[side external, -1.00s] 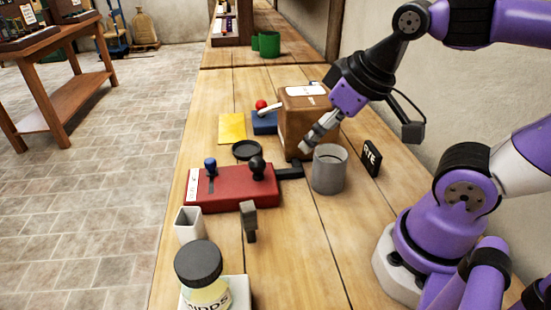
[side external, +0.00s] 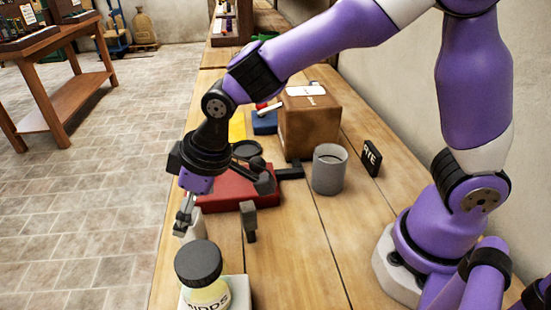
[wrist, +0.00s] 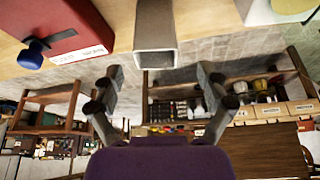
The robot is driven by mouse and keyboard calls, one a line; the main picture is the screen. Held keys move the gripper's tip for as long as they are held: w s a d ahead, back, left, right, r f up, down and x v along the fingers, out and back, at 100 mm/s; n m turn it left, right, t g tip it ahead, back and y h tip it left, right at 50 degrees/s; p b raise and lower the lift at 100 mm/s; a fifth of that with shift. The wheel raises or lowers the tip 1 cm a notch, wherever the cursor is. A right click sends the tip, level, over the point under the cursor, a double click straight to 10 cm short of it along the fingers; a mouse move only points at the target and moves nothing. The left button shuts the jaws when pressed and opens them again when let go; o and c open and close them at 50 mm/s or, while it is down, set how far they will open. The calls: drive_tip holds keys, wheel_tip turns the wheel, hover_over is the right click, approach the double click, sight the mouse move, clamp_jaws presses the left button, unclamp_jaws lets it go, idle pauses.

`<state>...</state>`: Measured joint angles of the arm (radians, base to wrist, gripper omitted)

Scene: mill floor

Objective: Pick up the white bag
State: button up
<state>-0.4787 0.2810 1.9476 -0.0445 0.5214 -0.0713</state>
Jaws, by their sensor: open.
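Whether a finger touches the bag I cannot tell.
The red lever box (side external: 240,192) stands just behind the bag, partly under my arm. A jar with a dark lid (side external: 198,265) stands in front of it. A small grey upright piece (side external: 250,222) is to the right. A grey cup (side external: 329,170) and brown box (side external: 310,122) stand further back.

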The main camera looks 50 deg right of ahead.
drive_tip(key=x, duration=0.5)
drive_tip(key=shift+w+d+f, duration=0.1)
drive_tip(key=shift+d+f, duration=0.1)
drive_tip(key=shift+f, duration=0.15)
drive_tip(key=c, duration=1.3)
